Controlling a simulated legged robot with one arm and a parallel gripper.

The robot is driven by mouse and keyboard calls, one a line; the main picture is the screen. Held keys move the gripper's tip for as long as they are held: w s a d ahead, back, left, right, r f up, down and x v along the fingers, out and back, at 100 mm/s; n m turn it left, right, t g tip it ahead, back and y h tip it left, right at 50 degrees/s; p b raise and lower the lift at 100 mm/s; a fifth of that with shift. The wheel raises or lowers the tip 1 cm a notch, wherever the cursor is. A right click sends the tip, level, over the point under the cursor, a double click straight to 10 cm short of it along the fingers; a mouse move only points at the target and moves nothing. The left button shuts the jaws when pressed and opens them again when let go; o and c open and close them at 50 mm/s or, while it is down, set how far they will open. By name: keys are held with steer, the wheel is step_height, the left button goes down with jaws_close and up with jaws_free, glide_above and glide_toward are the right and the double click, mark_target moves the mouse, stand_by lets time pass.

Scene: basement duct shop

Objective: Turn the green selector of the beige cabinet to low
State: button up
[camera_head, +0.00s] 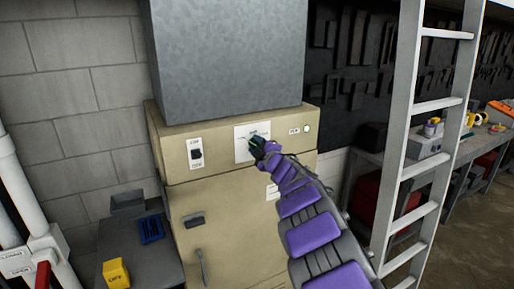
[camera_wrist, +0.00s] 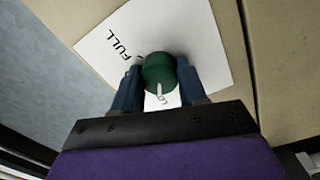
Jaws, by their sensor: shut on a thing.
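The beige cabinet (camera_head: 228,222) stands in the middle of the head view, with a white label plate (camera_head: 242,152) on its upper front. My gripper (camera_head: 261,146) reaches this plate from the lower right. In the wrist view the round green selector (camera_wrist: 159,72) sits between the two fingers of my gripper (camera_wrist: 160,66), which are shut on its sides. Its white pointer mark faces the bottom of the wrist view, beside partly hidden lettering that seems to begin "LO". The word "FULL" shows on the plate (camera_wrist: 195,30) at upper left. My gripper hides most of the selector in the head view.
A grey duct (camera_head: 228,55) rises above the cabinet. A ladder (camera_head: 409,135) stands close to my arm's right. A bench with yellow and blue items is at lower left.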

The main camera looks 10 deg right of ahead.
steer(key=o, duration=0.7)
steer(key=shift+f, duration=0.35)
steer(key=shift+c, duration=0.2)
steer(key=o, duration=0.4)
steer(key=shift+r, duration=0.2)
steer(key=shift+s, duration=0.15)
steer(key=v, duration=1.7)
steer(key=shift+p, duration=0.45)
